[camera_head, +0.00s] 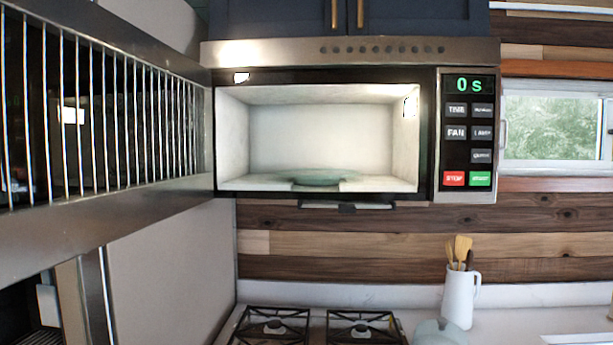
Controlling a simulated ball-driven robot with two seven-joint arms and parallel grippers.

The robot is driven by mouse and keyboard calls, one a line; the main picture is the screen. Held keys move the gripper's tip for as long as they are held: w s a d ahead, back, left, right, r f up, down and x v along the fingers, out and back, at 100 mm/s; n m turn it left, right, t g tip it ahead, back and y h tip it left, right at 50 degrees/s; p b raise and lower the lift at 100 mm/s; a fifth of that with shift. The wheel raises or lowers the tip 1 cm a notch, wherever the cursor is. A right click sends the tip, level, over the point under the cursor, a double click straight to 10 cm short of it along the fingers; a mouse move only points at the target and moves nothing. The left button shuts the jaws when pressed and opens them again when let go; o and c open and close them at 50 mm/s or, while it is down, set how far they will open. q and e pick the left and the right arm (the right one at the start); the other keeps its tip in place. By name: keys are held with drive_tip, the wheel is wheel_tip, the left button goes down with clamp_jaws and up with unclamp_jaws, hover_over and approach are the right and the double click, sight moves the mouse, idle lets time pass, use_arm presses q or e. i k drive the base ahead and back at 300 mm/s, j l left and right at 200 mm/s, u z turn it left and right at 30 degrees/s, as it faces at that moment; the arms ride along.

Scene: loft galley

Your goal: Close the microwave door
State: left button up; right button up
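The microwave (470,60) hangs under dark blue cabinets, with its lit white cavity facing me. Its door (110,215) stands wide open, hinged at the microwave's left edge and swung out toward me along the left side of the view. The door has a steel frame and a dark window with vertical bars; its near edge runs out of the picture. A glass turntable plate (318,178) lies inside the cavity, with no food on it. The control panel (467,130) at the right reads "0 s". Neither of my grippers is in view.
Below are a gas stove (325,328) and a white counter, with a white jug (460,298) of wooden utensils at the right. A grey panel (165,270) stands below the door at left. The space in front of the cavity looks clear.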

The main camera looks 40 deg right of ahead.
sight(106, 128)
drive_tip(key=z, duration=0.7)
drive_tip(key=i+j+z, duration=0.1)
drive_tip(key=j+z, duration=0.85)
drive_tip(key=j, duration=0.2)
drive_tip(key=j+z, duration=0.1)
drive_tip(key=j, duration=0.55)
drive_tip(key=k+j, duration=0.15)
drive_tip(key=j, duration=0.55)
drive_tip(key=i+z, duration=0.05)
